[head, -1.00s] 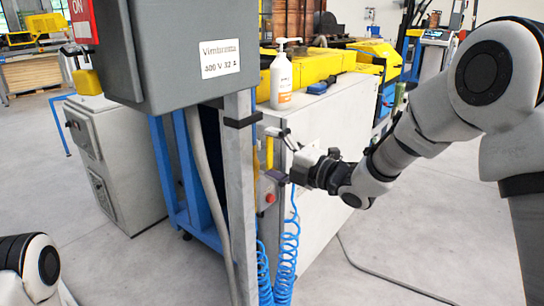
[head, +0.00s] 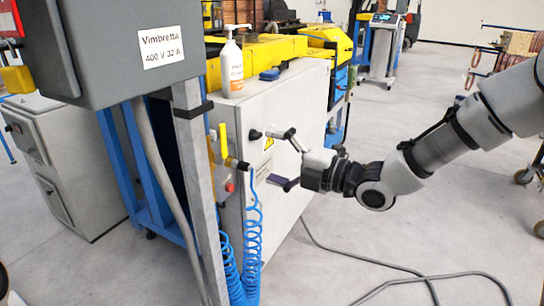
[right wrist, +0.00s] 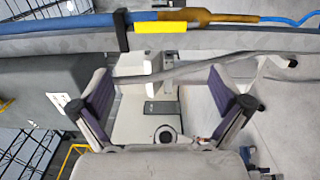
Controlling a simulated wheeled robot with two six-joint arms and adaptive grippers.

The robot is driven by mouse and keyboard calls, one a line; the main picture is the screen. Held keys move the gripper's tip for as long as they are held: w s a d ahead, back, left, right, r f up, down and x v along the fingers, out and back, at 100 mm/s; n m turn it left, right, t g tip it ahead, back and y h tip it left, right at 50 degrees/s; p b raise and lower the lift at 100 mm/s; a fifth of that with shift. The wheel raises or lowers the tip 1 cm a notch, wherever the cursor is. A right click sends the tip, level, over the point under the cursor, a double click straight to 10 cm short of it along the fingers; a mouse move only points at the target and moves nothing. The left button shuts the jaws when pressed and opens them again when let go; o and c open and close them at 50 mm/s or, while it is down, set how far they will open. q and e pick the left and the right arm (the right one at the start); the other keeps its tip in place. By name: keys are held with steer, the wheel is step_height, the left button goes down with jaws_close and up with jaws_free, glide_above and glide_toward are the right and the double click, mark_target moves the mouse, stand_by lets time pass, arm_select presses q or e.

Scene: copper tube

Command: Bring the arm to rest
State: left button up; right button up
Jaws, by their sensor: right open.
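My right arm comes in from the right in the head view. My right gripper (head: 281,158) is at its end, with its two fingers spread and nothing between them. It is in front of the pale cabinet (head: 305,100), to the right of the grey post; I cannot tell the exact gap to the cabinet. In the right wrist view the open fingers (right wrist: 162,106) with purple pads stand wide apart, with the cabinet and floor area beyond them. My left gripper is out of view.
A grey electrical box (head: 100,45) and a grey post (head: 197,170) stand left of the gripper. Blue coiled hoses (head: 248,235) hang beside the post. A pump bottle (head: 232,65) stands on the cabinet. A cable (head: 385,268) lies on otherwise clear floor at front right.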

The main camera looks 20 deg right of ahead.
steer(key=shift+f, duration=0.1)
stand_by(0.3)
steer(key=s+a+f+m+g+h+p, duration=0.1)
steer(key=s+f+m+g+h+p, duration=0.2)
steer(key=f, duration=0.7)
steer(key=s+a+f+m+g+p, duration=0.15)
steer(key=s+f, duration=0.35)
steer(key=f, duration=0.6)
steer(key=s+a+f+m+g+h+p, duration=0.2)
steer(key=s+f+g, duration=0.2)
steer(key=f, duration=0.6)
steer(key=s+d+f+m+g+h, duration=0.2)
steer(key=s+d+f+m+h, duration=0.1)
steer(key=s+m, duration=0.6)
steer(key=s+d+f+m+g+h+p, duration=0.1)
steer(key=s+d+f+m+g+h, duration=0.2)
steer(key=s+f+m, duration=0.3)
steer(key=s+d+m, duration=0.1)
steer(key=s+m, duration=0.2)
steer(key=m, duration=0.2)
steer(key=shift+s+g, duration=0.35)
steer(key=shift+s, duration=0.05)
